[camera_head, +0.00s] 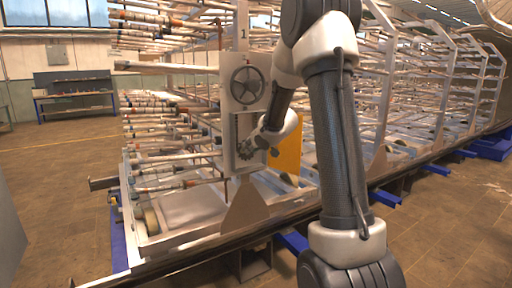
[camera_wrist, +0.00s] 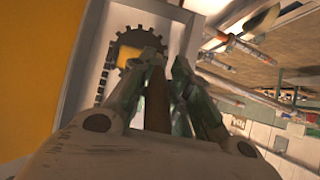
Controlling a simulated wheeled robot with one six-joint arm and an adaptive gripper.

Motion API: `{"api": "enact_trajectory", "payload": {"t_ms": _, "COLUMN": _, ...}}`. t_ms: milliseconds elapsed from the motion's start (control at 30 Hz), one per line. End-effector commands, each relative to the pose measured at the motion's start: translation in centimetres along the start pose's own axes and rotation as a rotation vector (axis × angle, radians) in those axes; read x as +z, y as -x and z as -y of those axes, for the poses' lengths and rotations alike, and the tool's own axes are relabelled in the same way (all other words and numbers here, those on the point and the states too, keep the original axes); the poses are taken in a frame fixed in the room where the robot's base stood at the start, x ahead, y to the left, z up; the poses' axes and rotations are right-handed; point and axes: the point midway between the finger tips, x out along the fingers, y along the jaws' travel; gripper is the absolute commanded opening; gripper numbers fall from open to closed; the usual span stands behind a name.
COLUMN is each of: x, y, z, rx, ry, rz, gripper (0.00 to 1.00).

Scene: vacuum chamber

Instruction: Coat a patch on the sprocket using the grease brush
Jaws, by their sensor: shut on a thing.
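The sprocket (camera_wrist: 112,51) is a dark toothed wheel in a pale frame, ahead of my fingers in the wrist view; in the head view the sprocket (camera_head: 245,151) is small and partly covered by my gripper (camera_head: 259,143). My gripper (camera_wrist: 166,72) is shut on the grease brush (camera_wrist: 157,103), whose brown handle lies between the fingers. The brush tip is hidden by the fingers, so I cannot tell whether it touches the sprocket. A yellow area shows inside the sprocket's ring; I cannot tell whether it is grease or the background.
A pale panel with a dark handwheel (camera_head: 247,86) stands above the sprocket. A yellow panel (camera_head: 287,152) is just right of my gripper. Racks of rods (camera_head: 165,130) stick out on the left. Open floor (camera_head: 65,190) lies at the far left.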

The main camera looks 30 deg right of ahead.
Motion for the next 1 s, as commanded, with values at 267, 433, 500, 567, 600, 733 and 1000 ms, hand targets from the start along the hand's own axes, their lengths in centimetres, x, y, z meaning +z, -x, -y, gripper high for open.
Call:
{"api": "enact_trajectory", "payload": {"t_ms": 267, "x": -0.7, "y": 0.4, "z": 0.1, "rx": 0.002, "ry": 0.0, "rz": 0.001, "gripper": 0.0}}
{"api": "enact_trajectory", "payload": {"t_ms": 433, "x": -0.7, "y": 0.4, "z": -1.2, "rx": 0.003, "ry": -0.001, "rz": 0.001, "gripper": 0.0}}
{"api": "enact_trajectory", "payload": {"t_ms": 500, "x": -0.7, "y": 0.4, "z": -2.0, "rx": 0.004, "ry": -0.001, "rz": 0.0, "gripper": 0.0}}
{"api": "enact_trajectory", "payload": {"t_ms": 567, "x": -0.8, "y": 0.3, "z": -2.5, "rx": 0.003, "ry": -0.001, "rz": 0.0, "gripper": 0.0}}
{"api": "enact_trajectory", "payload": {"t_ms": 600, "x": -0.8, "y": 0.3, "z": -2.8, "rx": 0.004, "ry": -0.001, "rz": 0.0, "gripper": 0.0}}
{"api": "enact_trajectory", "payload": {"t_ms": 733, "x": -0.8, "y": 0.3, "z": -3.4, "rx": 0.002, "ry": -0.001, "rz": 0.0, "gripper": 0.0}}
{"api": "enact_trajectory", "payload": {"t_ms": 1000, "x": -0.8, "y": 0.3, "z": -5.1, "rx": 0.004, "ry": -0.002, "rz": 0.0, "gripper": 0.0}}
